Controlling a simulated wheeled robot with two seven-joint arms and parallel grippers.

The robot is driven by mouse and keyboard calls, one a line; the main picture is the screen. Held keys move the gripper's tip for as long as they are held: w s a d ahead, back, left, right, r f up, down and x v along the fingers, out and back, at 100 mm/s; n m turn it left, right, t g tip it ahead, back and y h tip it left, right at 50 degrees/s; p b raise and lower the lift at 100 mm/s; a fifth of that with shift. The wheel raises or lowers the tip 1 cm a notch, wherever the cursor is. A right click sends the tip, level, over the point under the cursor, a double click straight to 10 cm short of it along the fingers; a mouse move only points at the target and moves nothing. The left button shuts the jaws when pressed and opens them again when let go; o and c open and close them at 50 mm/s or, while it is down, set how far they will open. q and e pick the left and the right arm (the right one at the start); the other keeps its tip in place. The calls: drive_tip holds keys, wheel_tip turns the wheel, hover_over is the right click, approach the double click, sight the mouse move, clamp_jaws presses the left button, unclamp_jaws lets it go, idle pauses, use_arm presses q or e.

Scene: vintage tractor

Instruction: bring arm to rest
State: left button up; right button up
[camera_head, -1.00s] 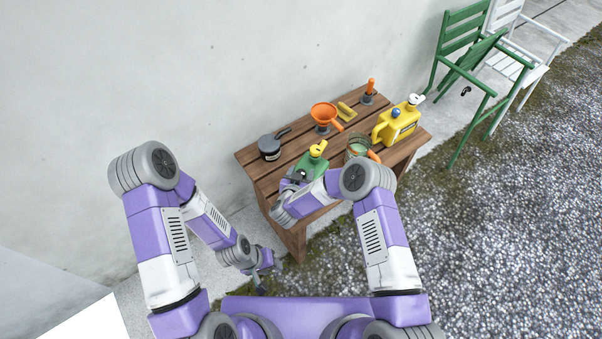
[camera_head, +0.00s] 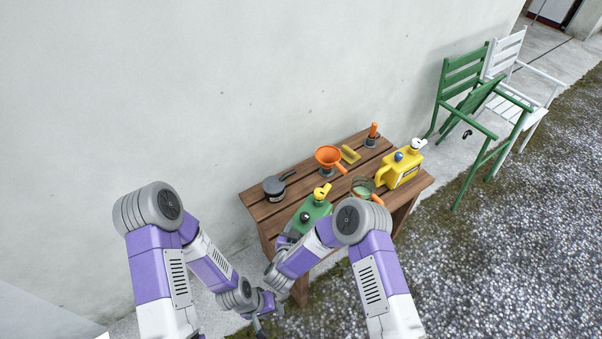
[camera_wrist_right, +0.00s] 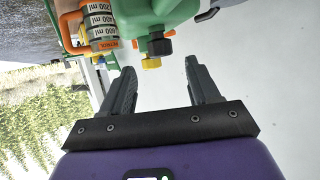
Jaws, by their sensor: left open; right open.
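My right arm reaches down in front of the bench's near left corner. Its gripper (camera_head: 284,243) is small and partly hidden by the arm in the head view. In the right wrist view its two dark fingers (camera_wrist_right: 161,88) are spread, with nothing between them. The green can (camera_head: 315,212) stands on the bench, just beyond the right gripper; in the right wrist view the can (camera_wrist_right: 140,15) with its black and yellow caps is ahead of the fingertips and apart from them. My left gripper (camera_head: 261,328) hangs low at the left of the bench, empty.
The wooden bench (camera_head: 258,210) also holds a dark pot (camera_head: 274,189), an orange funnel (camera_head: 328,156), a yellow can (camera_head: 402,170) and a measuring jug (camera_head: 362,187). The wall is close behind. A green chair (camera_head: 463,75) stands right; gravel (camera_head: 500,270) there is open.

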drive_tip(key=shift+d+f, duration=0.15)
drive_tip(key=shift+f, duration=0.05)
drive_tip(key=s+d+f+g+y, duration=0.5)
drive_tip(key=s+d+f+g, duration=0.1)
drive_tip(key=s, duration=0.2)
drive_tip(key=s+d+g+y, duration=0.1)
drive_tip(key=s+d+g, duration=0.1)
drive_tip(key=s, duration=0.6)
drive_tip(key=s+d+g+y, duration=0.1)
drive_tip(key=s+d+g, duration=0.2)
drive_tip(key=s, duration=0.4)
drive_tip(key=shift+s+d+f+g, duration=0.2)
drive_tip(key=shift+s+g, duration=0.2)
drive_tip(key=shift+g, duration=0.4)
